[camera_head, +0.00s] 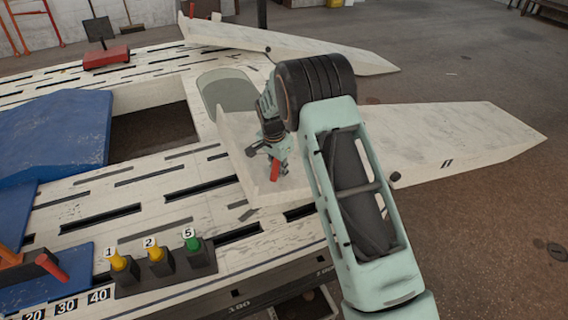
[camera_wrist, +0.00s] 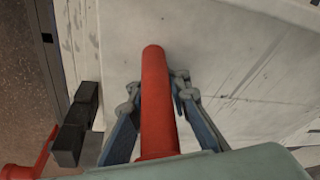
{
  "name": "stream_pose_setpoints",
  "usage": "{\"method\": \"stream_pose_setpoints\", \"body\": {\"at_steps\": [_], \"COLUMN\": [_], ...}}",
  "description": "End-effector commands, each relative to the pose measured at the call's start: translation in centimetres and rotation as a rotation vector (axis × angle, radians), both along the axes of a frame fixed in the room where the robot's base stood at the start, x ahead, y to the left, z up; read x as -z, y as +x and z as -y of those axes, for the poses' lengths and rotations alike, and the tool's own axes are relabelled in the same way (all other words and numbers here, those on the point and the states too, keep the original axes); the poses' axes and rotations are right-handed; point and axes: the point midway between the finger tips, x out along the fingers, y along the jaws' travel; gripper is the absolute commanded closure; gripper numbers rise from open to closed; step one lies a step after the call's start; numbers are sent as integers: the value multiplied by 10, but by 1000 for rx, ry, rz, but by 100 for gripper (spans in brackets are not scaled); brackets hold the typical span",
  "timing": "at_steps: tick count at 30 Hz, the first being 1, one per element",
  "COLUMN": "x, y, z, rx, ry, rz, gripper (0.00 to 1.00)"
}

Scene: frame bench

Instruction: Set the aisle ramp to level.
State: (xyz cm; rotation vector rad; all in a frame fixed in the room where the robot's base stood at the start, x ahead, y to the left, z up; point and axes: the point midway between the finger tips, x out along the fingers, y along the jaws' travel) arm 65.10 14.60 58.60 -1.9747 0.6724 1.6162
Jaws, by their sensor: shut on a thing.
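A pale, worn ramp (camera_head: 450,145) with a pointed far end extends right from the near side of the bench. Its left part rises above the deck; I cannot tell its exact tilt. A red handle (camera_head: 275,171) is at this part. My gripper (camera_head: 276,160) reaches down to it from above. In the wrist view the red handle (camera_wrist: 158,95) runs between the two fingers of my gripper (camera_wrist: 158,90), which are shut on it. The handle's lower end is hidden by my gripper's body. A similar ramp (camera_head: 300,47) is at the back; no label shows which is the aisle ramp.
The slotted bench deck (camera_head: 130,205) fills the left. A blue ramp-like block (camera_head: 55,135) lies left of a dark opening (camera_head: 150,132). Open floor (camera_head: 480,220) lies right.

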Motion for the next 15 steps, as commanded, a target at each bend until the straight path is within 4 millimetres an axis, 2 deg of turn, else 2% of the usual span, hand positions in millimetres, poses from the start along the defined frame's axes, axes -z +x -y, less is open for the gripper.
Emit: {"method": "stream_pose_setpoints", "body": {"at_steps": [1,6,10,15], "x": [32,66,80,82], "y": [-18,-21,-23,-22], "z": [-19,-25,-27,-28], "rx": [-15,-12,-8,-7], "ry": [-9,-74,-106,-120], "rz": [-30,-4,9,19], "gripper": [100,100,100,100]}}
